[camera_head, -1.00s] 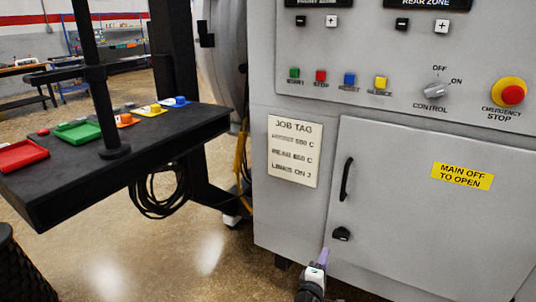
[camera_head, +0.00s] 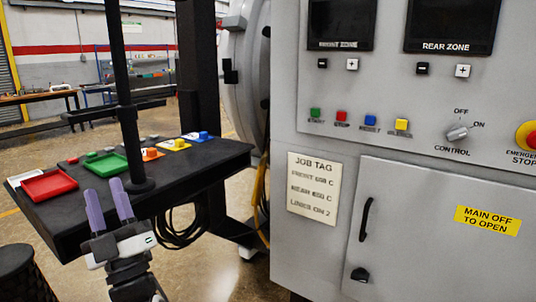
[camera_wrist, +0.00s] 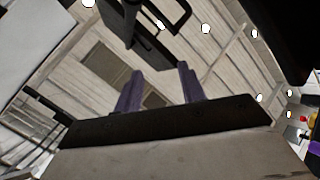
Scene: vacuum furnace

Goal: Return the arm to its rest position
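My gripper (camera_head: 109,205) has two purple fingers that point upward, apart from each other with nothing between them. In the head view it stands at the lower left, in front of the black shelf (camera_head: 85,222) and left of the grey furnace cabinet (camera_head: 315,245). In the wrist view the gripper (camera_wrist: 160,88) also shows both fingers apart and empty, against the ceiling. The wrist camera faces upward.
The black shelf carries a red tray (camera_head: 49,184), a green tray (camera_head: 105,164) and small coloured pieces. The cabinet has a shut door (camera_head: 430,240). Open floor (camera_head: 215,278) lies between shelf and cabinet.

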